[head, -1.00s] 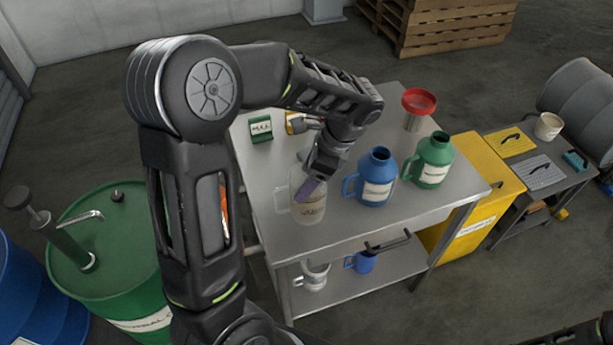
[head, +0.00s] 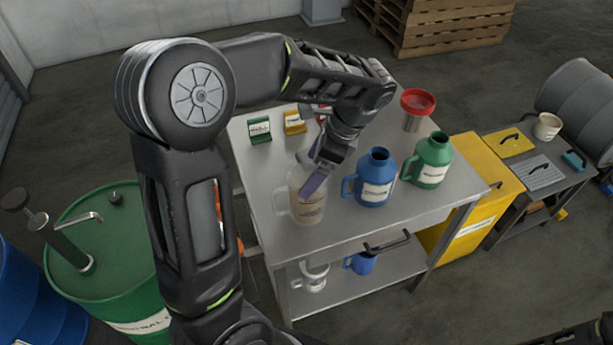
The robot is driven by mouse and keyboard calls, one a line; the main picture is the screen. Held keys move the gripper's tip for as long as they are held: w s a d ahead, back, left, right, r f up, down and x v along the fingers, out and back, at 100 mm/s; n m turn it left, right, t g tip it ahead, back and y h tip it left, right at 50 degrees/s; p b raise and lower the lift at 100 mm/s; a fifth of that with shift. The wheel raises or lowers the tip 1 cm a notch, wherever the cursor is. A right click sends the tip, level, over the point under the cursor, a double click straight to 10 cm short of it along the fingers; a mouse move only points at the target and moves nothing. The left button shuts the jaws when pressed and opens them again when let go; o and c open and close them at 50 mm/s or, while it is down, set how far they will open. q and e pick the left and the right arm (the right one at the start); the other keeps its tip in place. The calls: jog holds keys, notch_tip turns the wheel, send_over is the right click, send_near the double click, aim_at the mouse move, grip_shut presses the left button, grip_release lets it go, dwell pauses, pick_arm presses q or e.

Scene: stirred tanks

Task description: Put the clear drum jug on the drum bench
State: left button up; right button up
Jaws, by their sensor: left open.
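The clear jug (head: 308,208) stands upright on the steel-topped bench (head: 262,185), left of the blue jug, with its handle towards the left. My left gripper (head: 313,178), with purple finger pads, is open at the top of the clear jug and covers part of its rim. I cannot tell whether a finger is inside the jug or in front of it. No label shows which bench is the drum bench; a smaller dark bench (head: 548,190) stands at the right.
A blue jug (head: 374,182) and a green jug (head: 430,160) stand right of the clear one. A red-topped container (head: 416,108) and small green (head: 260,130) and yellow (head: 294,122) boxes are farther back. A green drum (head: 110,245) stands left. A yellow cabinet (head: 478,190) stands between the benches.

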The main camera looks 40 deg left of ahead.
pick_arm(q)
jog(key=p+v, duration=0.4)
jog(key=v, duration=0.4)
jog(key=shift+f, duration=0.1)
dwell(0.6)
